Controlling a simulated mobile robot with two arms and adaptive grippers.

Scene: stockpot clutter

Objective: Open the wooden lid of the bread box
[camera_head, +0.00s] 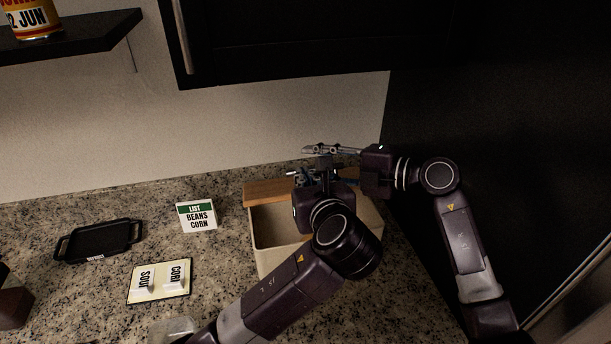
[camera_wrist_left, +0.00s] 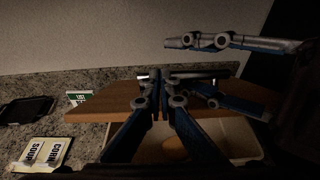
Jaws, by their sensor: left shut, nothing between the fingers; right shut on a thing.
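The bread box (camera_head: 278,226) is a cream, open-topped bin on the counter, partly hidden behind my left arm. Its wooden lid (camera_head: 268,192) lies across the back part of the box, and the front interior is exposed. The lid also shows as a broad brown board in the left wrist view (camera_wrist_left: 105,102). My left gripper (camera_wrist_left: 157,76) is shut and empty, with its fingertips over the lid. My right gripper (camera_head: 322,160) reaches in from the right at the back of the lid. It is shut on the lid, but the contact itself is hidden.
A brown rounded item (camera_wrist_left: 173,148) shows inside the box. A list card (camera_head: 197,216) stands left of the box. A board with word blocks (camera_head: 160,281) and a black tray (camera_head: 99,241) are farther left. A dark cabinet (camera_head: 290,40) hangs above. A dark panel stands close at right.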

